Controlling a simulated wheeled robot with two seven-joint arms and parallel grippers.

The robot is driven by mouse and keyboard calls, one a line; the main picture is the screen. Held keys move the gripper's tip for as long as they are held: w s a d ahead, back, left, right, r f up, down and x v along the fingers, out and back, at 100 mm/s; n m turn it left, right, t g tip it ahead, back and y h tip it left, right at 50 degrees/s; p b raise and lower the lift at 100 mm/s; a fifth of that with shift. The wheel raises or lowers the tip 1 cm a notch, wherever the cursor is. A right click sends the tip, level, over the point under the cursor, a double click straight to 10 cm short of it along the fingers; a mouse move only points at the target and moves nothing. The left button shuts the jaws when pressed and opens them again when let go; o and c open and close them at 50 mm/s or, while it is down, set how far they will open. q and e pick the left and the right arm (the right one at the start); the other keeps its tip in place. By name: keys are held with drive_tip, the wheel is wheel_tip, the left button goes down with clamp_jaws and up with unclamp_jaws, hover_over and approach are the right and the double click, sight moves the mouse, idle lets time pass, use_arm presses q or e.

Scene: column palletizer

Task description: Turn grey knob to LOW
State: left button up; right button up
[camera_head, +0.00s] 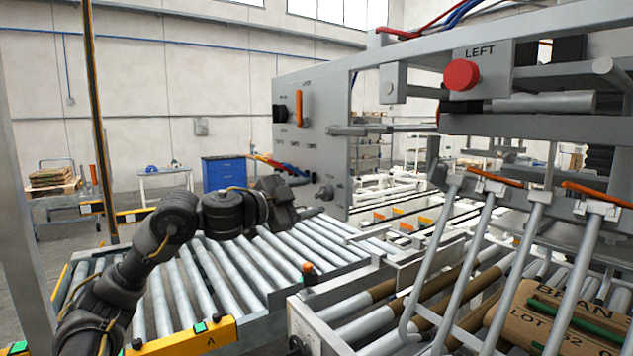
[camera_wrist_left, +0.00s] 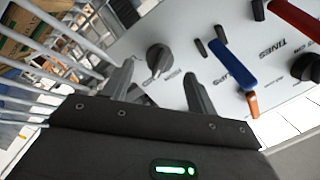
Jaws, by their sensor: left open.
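The grey knob (camera_wrist_left: 158,58) sits on the light grey control panel (camera_wrist_left: 215,55) in the left wrist view. In the head view the grey knob (camera_head: 325,193) is low on the panel (camera_head: 312,130). The lettering beside it is too small to read, so its setting cannot be told. My left gripper (camera_head: 306,183) is in front of the lower panel. In the left wrist view its open fingers (camera_wrist_left: 160,74) are on either side of the knob, with a gap to it; contact does not show. My right gripper is not in view.
Next to the knob are a blue lever (camera_wrist_left: 233,62), a red lever (camera_wrist_left: 295,17) and an orange lever (camera_wrist_left: 252,104). A black knob (camera_wrist_left: 306,67) is farther right. A roller conveyor (camera_head: 215,285) lies below my left arm. Metal tines (camera_head: 480,260) stand at right.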

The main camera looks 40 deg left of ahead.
sight(319, 194)
use_arm(q)
drive_tip(key=shift+w+d+p, duration=0.15)
drive_tip(key=shift+w+p, duration=0.05)
drive_tip(key=shift+w, duration=0.55)
drive_tip(key=shift+w+d+p, duration=0.15)
drive_tip(key=shift+w, duration=0.6)
drive_tip(key=c, duration=1)
